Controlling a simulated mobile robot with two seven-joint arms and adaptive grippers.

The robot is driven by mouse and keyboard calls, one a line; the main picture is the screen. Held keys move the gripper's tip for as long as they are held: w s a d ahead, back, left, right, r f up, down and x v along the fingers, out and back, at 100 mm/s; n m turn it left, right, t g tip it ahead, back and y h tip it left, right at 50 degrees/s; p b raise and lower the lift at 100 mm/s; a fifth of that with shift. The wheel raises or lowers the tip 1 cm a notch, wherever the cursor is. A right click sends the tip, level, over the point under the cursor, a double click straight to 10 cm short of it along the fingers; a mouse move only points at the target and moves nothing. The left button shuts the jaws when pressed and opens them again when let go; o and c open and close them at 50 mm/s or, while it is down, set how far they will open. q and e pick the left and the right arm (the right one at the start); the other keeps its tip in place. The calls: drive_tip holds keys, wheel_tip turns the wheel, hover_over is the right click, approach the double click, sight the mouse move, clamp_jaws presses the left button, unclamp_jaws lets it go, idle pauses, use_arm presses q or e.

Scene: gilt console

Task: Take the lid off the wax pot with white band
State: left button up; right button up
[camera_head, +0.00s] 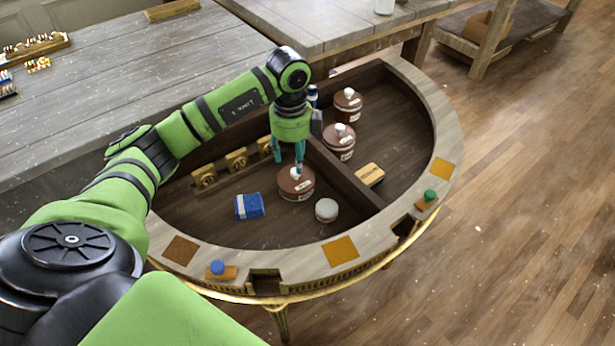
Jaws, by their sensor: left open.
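Three brown wax pots with lids and pale knobs stand in the half-round console (447,120). The nearest pot (297,190) is in the left compartment and shows a small white label. Two more, the middle pot (340,150) and the far pot (348,107), are beyond the divider. I cannot tell clearly which has the white band. My left gripper (298,168) points down over the nearest pot, its teal fingers open by the lid's knob. I cannot tell whether they touch it. My right gripper is not in view.
A small whitish round pot (326,210) and a blue-and-white packet (249,206) lie near the nearest pot. A divider (345,180) splits the console. A yellow-brown block (370,174) lies right of it. Blue (217,267) and green (430,195) knobs sit on the rim.

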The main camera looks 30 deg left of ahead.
sight(296, 175)
use_arm(q)
drive_tip(key=f, duration=0.4)
drive_tip(key=shift+w+p, duration=0.2)
drive_tip(key=shift+p, duration=0.2)
drive_tip(key=shift+d+f, duration=0.1)
drive_tip(key=shift+f, duration=0.25)
drive_tip(key=c, duration=1.1)
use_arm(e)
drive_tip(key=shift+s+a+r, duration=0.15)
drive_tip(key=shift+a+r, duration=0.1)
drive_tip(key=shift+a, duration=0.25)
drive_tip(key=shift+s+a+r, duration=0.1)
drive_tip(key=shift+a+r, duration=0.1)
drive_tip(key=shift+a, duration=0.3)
